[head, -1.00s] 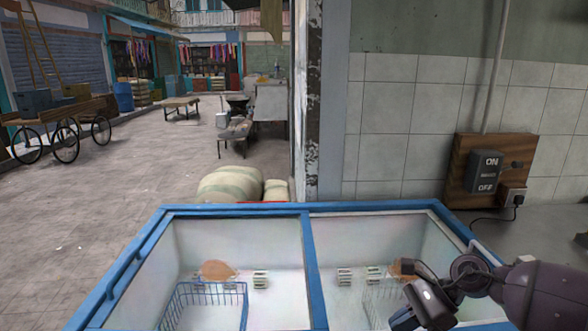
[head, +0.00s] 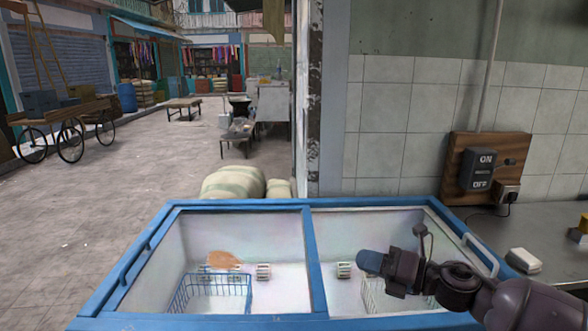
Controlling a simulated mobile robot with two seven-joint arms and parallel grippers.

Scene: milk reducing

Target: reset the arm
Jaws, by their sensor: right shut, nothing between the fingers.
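My right arm reaches in from the lower right. Its gripper (head: 373,262) points left over the right half of a blue-framed chest freezer (head: 308,255). The fingers look shut and hold nothing. A blue-grey tip shows at its end. The gripper and wrist hide part of the right compartment. My left arm and gripper are not in view.
The left compartment holds a blue wire basket (head: 213,292), an orange-brown item (head: 224,260) and small cartons (head: 263,272). A pale basket (head: 374,296) is partly hidden at right. A white item (head: 523,261) lies on the grey counter (head: 560,245). A switch box (head: 482,170) is on the wall.

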